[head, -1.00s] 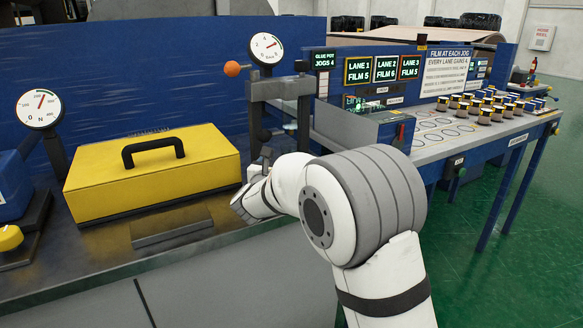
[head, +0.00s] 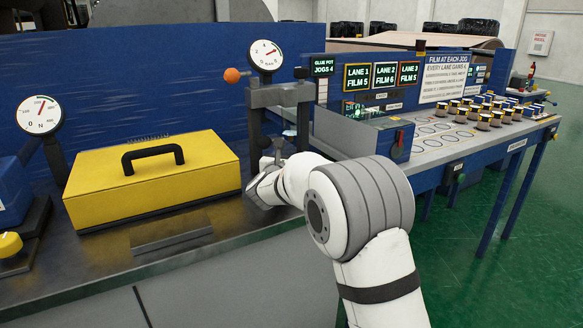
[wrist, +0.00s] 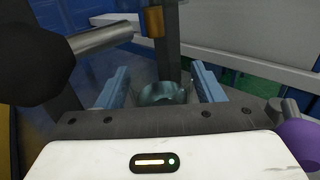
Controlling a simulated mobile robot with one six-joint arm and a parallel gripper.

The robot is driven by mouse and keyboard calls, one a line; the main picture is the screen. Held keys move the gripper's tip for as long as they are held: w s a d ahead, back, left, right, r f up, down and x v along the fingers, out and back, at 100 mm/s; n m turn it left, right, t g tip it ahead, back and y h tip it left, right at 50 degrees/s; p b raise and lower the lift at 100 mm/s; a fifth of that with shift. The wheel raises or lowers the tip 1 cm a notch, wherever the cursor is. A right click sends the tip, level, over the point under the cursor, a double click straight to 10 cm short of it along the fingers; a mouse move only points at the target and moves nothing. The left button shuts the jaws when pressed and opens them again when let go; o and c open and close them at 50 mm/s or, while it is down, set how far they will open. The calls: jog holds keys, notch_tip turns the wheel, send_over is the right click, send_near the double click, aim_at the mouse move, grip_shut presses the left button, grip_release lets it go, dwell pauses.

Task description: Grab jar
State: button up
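A teal, glassy jar (wrist: 165,93) shows low in the middle of the wrist view, with its round rim up. My gripper (wrist: 161,72) is open, with one blue finger to the left of the jar and one to the right. A narrow gap seems to show on each side, but I cannot tell whether either finger touches it. In the head view my gripper (head: 264,186) is low at the foot of a grey press frame (head: 256,125). My wrist hides most of that spot, and I cannot make out the jar there.
A yellow case (head: 150,180) with a black handle lies left of my gripper on the metal bench (head: 120,268). The press frame rises close behind, with a gauge (head: 265,56) on top. A blue control box (head: 372,135) stands right, before a table of several small jars (head: 483,122).

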jog(key=c, duration=0.7)
jog(key=shift+r+b, duration=0.25)
jog(key=shift+b, duration=0.35)
jog(key=shift+c, duration=0.2)
